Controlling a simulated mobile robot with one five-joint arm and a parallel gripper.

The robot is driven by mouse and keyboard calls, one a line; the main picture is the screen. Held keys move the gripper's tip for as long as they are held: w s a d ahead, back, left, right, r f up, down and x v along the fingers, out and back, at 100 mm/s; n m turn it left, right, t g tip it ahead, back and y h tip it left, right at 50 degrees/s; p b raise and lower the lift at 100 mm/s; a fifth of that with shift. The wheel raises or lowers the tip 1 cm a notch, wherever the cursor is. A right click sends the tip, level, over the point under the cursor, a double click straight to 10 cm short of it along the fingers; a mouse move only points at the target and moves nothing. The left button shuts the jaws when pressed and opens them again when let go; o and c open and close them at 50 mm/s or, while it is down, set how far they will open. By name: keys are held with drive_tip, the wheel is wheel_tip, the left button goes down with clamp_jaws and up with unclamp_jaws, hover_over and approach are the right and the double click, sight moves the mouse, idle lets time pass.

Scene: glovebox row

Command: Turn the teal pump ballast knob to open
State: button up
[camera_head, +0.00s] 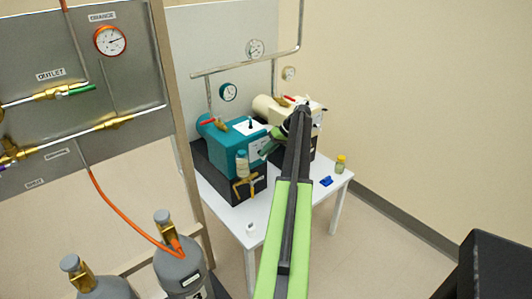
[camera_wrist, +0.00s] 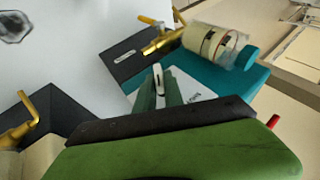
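The teal pump (camera_head: 228,142) stands on a black block on the white table, and part of its teal body (camera_wrist: 208,76) fills the upper middle of the wrist view. A white lettered plate (camera_wrist: 194,98) is on its face. My gripper (camera_head: 266,149) is at that face, with its green fingers (camera_wrist: 159,84) over the plate in the wrist view. A narrow pale grey piece (camera_wrist: 158,74) shows between the fingertips; it may be the ballast knob. I cannot tell whether the fingers press on it. My gripper and arm hide part of the plate in the head view.
A cream pump (camera_head: 268,107) stands close behind the teal one. A bottle (camera_head: 242,164) and brass fittings (camera_head: 245,187) are at the teal pump's front. A small jar (camera_head: 340,164) and a blue item (camera_head: 326,181) lie to the right on the table (camera_head: 222,195).

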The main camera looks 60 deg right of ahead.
drive_tip(key=o, duration=0.4)
drive_tip(key=p+v, duration=1.3)
drive_tip(key=v, duration=0.4)
drive_tip(key=shift+r+p, duration=0.25)
drive_tip(key=shift+p, duration=0.1)
